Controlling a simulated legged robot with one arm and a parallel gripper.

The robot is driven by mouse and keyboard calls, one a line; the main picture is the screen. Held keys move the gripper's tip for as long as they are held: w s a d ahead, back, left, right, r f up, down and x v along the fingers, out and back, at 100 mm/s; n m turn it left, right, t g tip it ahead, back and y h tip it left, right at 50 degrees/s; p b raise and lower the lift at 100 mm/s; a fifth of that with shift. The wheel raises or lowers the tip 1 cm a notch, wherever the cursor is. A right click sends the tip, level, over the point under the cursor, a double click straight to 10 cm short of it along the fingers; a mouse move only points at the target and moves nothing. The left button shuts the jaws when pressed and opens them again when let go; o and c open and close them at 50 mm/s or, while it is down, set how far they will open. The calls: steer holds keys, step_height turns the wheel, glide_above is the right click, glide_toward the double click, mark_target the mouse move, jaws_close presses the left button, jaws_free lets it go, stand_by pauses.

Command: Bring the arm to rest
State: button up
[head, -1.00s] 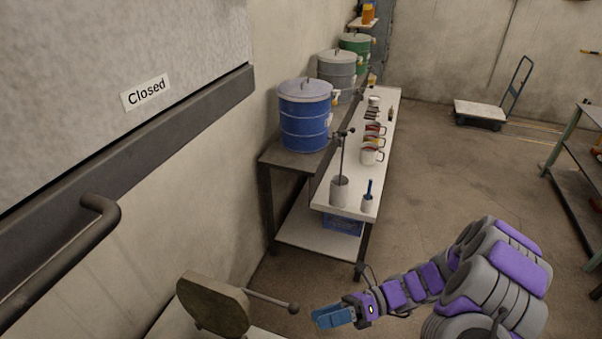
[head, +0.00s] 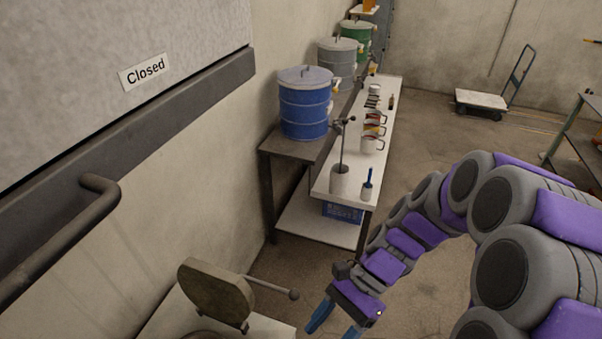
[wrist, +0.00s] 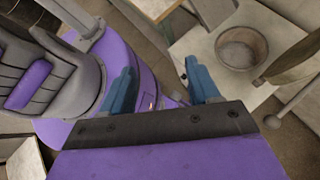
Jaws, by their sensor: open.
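My gripper (head: 336,318) is at the bottom middle of the head view, pointing down, with its two blue fingers apart. In the wrist view the fingers (wrist: 160,88) are spread with nothing between them. Behind them in that view is part of my own purple and grey body. My arm bends from the right side of the head view down to the gripper. The gripper is right of and below the lever with a round knob (head: 292,294) and appears apart from it.
A white bench (head: 345,204) holds a ladle in a cup (head: 340,180) and several mugs. Drums (head: 304,110) line the wall.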

steer(key=s+d+r+n+t+h, duration=0.5)
steer(key=s+d+n+h, duration=0.3)
steer(key=n, duration=0.3)
steer(key=shift+s+d+t, duration=0.4)
steer(key=shift+s+d, duration=0.05)
steer(key=shift+s, duration=0.2)
stand_by(1.1)
